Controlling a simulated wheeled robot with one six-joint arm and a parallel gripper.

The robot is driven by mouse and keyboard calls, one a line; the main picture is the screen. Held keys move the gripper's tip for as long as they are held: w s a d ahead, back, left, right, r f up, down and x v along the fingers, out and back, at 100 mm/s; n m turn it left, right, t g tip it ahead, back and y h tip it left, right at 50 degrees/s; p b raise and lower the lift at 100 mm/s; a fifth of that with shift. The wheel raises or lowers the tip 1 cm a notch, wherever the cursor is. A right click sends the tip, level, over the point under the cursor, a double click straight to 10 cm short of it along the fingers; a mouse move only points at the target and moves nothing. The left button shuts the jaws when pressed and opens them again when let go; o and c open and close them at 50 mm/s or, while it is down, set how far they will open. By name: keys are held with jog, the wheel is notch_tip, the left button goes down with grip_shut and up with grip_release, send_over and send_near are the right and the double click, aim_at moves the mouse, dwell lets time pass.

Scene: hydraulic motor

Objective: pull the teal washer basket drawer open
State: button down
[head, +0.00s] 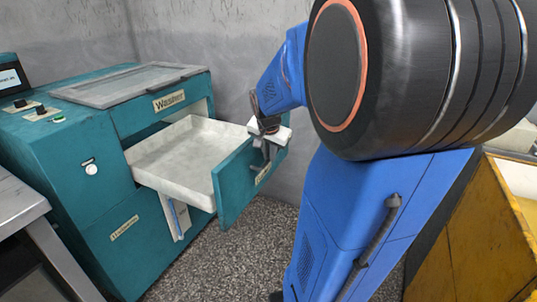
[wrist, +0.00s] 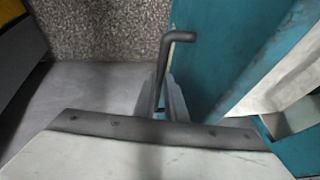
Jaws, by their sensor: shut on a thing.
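The teal washer (head: 75,165) stands at the left in the head view. Its basket drawer is pulled well out, with a teal front (head: 232,190) and a pale, empty-looking tray (head: 180,155) behind it. My gripper (head: 268,158) is at the outer face of the drawer front. In the wrist view my gripper (wrist: 168,100) is shut on the dark bar handle (wrist: 178,38), and the teal drawer front (wrist: 215,50) is just right of the fingers. The tray's pale inside (wrist: 275,85) shows at the right.
A grey metal table (head: 20,205) stands at the front left. A yellow cabinet (head: 470,240) stands at the right. A grey wall (head: 230,50) is behind the washer. Speckled floor (head: 215,260) is open below the drawer.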

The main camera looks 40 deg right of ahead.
jog(key=c, duration=1.8)
grip_release()
jog(key=v, duration=1.7)
jog(key=shift+s+a+r, duration=0.1)
jog(key=shift+r, duration=0.1)
jog(key=s+a+f+n+y, duration=0.1)
jog(key=s+a+f+n, duration=0.2)
jog(key=a+f+n, duration=0.2)
jog(key=s+a+f+n+t+y, duration=0.1)
jog(key=s+a+f+n, duration=0.3)
jog(key=a, duration=0.5)
jog(key=s+a+f+n+y, duration=0.1)
jog(key=s+a+f+n, duration=0.3)
jog(key=a, duration=0.3)
jog(key=shift+s+a+f+n+y, duration=0.15)
jog(key=shift+a+f+n, duration=0.05)
jog(key=shift+f+n, duration=0.25)
jog(key=shift+s+a+f+n+y, duration=0.1)
jog(key=shift+a+f+n+y, duration=0.1)
jog(key=shift+f+n, duration=0.2)
